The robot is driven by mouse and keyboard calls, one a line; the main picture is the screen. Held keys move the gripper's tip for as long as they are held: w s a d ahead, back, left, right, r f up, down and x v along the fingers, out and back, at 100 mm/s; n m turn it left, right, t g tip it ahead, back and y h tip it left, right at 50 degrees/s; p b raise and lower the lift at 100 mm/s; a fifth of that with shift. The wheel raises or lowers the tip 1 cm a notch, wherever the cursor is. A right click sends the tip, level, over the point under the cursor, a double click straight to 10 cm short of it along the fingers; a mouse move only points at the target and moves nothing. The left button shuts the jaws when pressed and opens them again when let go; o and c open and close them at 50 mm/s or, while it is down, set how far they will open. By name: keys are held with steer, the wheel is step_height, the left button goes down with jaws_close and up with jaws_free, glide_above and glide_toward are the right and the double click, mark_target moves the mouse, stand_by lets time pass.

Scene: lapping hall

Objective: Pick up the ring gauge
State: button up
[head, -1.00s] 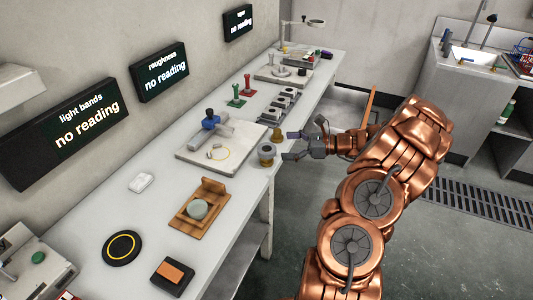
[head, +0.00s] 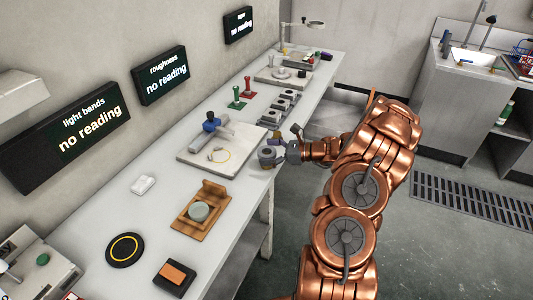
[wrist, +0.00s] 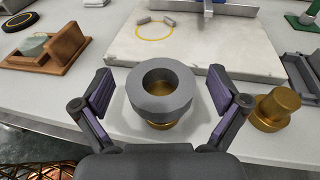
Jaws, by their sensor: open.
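The ring gauge (wrist: 160,84) is a thick grey ring with a dark central hole, above a brass-coloured round base (wrist: 160,124), near the front edge of the bench. In the head view the ring gauge (head: 267,156) is partly covered by my gripper (head: 282,151). In the wrist view my gripper (wrist: 161,91) is open, with one purple-padded finger on each side of the ring. Gaps show between both pads and the ring, so neither finger appears to touch it.
A brass stepped plug (wrist: 275,108) stands just right of my right finger in the wrist view. A pale stone plate (wrist: 195,47) lies behind the ring. A wooden stand (head: 184,219) with a grey disc is farther left. The bench (head: 150,208) has bare room between these.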

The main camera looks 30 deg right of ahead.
steer(key=c, duration=1.4)
steer(key=shift+c, duration=0.2)
steer(key=shift+r, duration=0.1)
steer(key=shift+r, duration=0.55)
steer(key=shift+s+r+b, duration=0.25)
steer(key=shift+r+b, duration=0.1)
steer(key=shift+r, duration=0.2)
steer(key=shift+s+r+b, duration=0.2)
steer(key=shift+r+b, duration=0.15)
steer(key=shift+r, duration=0.2)
steer(key=s+a+r+b, duration=0.1)
steer(key=s+b, duration=0.1)
steer(key=s, duration=1.3)
steer(key=shift+a+r+b, duration=0.2)
steer(key=shift+r+b, duration=0.05)
steer(key=shift+b, duration=0.05)
